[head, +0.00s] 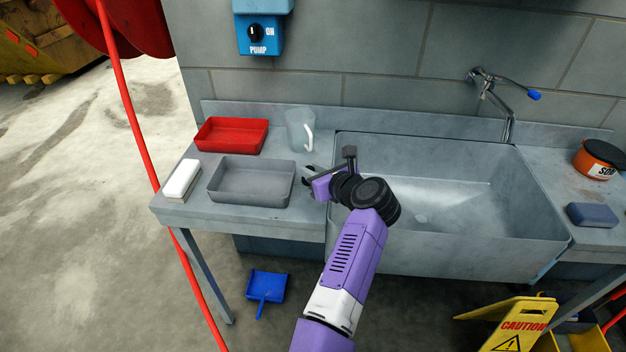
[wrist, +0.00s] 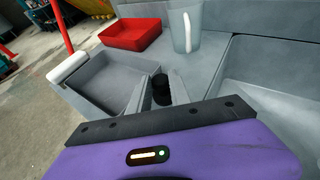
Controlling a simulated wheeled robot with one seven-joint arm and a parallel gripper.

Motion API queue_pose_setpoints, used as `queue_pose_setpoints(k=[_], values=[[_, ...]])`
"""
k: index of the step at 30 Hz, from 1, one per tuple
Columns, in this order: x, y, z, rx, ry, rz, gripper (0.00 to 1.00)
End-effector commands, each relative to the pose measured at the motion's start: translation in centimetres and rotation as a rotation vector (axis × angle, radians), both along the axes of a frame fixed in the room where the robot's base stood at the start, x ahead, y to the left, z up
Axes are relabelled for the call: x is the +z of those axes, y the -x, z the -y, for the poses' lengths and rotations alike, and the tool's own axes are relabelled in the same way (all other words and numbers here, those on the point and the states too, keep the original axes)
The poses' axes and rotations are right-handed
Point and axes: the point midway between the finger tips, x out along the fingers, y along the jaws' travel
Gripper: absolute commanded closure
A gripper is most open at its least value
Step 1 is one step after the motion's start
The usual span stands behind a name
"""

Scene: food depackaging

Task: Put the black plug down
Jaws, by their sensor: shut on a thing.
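The black plug (wrist: 161,87) is a small dark round piece, seen in the wrist view between the two fingers of my gripper (wrist: 158,98). My gripper is shut on it. In the head view my gripper (head: 309,179) is over the strip of steel counter between the grey tray and the sink, just right of the tray. The plug is too small and dark there to pick out from the fingers. I cannot tell whether the plug touches the counter (wrist: 203,73).
The grey tray (head: 250,203) is left of my gripper, with a white block (head: 182,180) beside it. A red tray (head: 232,121) and a clear jug (head: 300,130) stand behind. The sink (head: 470,240) is to the right, with a tap (head: 500,95) above.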

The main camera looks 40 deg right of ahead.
Motion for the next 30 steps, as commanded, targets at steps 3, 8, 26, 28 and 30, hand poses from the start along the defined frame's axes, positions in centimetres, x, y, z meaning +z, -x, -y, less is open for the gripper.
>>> queue_pose_setpoints(k=[3, 8, 26, 28, 30], values=[[-1.9, 0.0, -0.1, 0.004, 0.0, -0.003, 1.0], [-3.3, 0.0, 0.0, 0.0, 0.001, -0.001, 1.0], [-3.5, 0.0, 0.0, 0.0, 0.001, -0.001, 0.54], [-3.5, 0.0, 0.0, 0.0, 0.001, -0.001, 0.54], [-3.5, 0.0, 0.0, 0.0, 0.001, -0.001, 0.54]])
